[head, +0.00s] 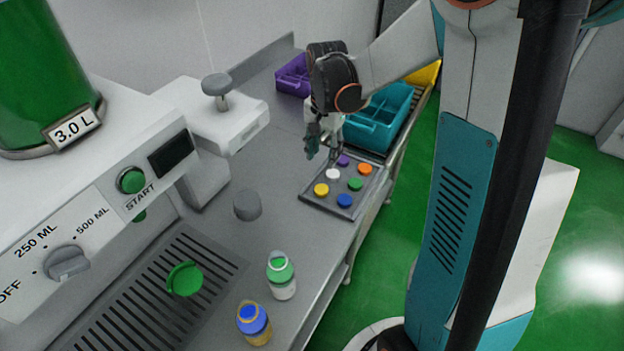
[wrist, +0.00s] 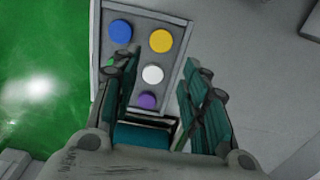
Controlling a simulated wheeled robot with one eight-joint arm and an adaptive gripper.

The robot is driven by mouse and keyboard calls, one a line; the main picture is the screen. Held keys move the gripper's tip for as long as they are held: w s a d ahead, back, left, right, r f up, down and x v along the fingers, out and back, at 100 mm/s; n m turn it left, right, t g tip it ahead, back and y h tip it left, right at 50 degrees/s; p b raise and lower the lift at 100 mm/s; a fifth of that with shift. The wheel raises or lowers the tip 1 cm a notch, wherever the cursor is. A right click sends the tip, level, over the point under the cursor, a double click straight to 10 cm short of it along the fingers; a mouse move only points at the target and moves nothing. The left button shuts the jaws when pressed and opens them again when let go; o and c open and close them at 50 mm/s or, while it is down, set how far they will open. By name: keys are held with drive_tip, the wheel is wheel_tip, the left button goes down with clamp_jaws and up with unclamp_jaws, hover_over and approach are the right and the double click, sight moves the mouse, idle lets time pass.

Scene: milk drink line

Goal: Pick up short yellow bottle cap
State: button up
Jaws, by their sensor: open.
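The yellow cap (head: 321,189) lies on the grey cap tray (head: 325,207), at the tray's near left in the head view. It also shows in the wrist view (wrist: 161,41), at the upper middle, beyond my fingertips. My gripper (head: 325,145) is open and empty above the tray's far left part. In the wrist view, the white cap (wrist: 152,74) and the purple cap (wrist: 147,100) show between the open fingers of my gripper (wrist: 158,75). The blue cap (wrist: 120,31) is beside the yellow one.
A teal crate (head: 385,112) and a purple crate (head: 292,76) stand behind the tray. A green-capped bottle (head: 282,283) and a blue-capped bottle (head: 256,326) stand near the front edge. A grey cylinder (head: 247,205) stands left of the tray. The filling machine (head: 95,215) is at left.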

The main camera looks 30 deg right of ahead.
sight(321, 189)
wheel_tip(321, 189, down, 14)
drive_tip(key=b, duration=0.5)
drive_tip(key=shift+w+a+r, duration=0.1)
drive_tip(key=shift+r, duration=0.2)
drive_tip(key=c, duration=0.4)
